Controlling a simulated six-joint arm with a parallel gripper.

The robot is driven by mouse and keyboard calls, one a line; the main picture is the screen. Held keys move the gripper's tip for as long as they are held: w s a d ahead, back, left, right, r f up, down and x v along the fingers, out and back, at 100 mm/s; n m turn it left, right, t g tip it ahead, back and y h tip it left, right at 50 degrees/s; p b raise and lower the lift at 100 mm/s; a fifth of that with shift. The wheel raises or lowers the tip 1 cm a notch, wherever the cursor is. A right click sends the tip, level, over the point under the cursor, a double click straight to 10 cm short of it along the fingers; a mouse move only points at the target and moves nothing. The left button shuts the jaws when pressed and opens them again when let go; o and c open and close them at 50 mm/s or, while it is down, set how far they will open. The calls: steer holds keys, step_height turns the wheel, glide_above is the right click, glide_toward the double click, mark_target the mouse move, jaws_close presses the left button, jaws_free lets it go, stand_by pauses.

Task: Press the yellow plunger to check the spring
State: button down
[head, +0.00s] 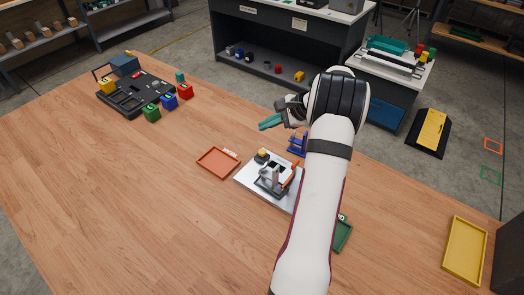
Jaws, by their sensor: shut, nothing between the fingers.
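The yellow plunger (262,154) appears as a small yellow top on a dark base. It stands at the upper left of a light grey plate (252,184) on the wooden table. A grey and black fixture with an orange part (290,178) stands on the same plate, to the right of the plunger. My gripper (268,123) is shut and empty. My arm hides the right part of the plate.
An orange tray (217,162) lies left of the plate. A blue stand (298,143) is behind it, partly hidden by my arm. A green tray (343,234) and yellow tray (465,251) lie to the right. A black organiser (138,95) with coloured blocks stands far left. The table's front left is clear.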

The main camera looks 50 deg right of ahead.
mark_target(260, 150)
step_height(260, 150, down, 8)
steer(key=shift+r, duration=0.2)
stand_by(2.1)
steer(key=shift+f, duration=0.4)
steer(key=shift+f, duration=0.7)
stand_by(0.8)
steer(key=shift+r, duration=1.15)
steer(key=shift+r, duration=2.5)
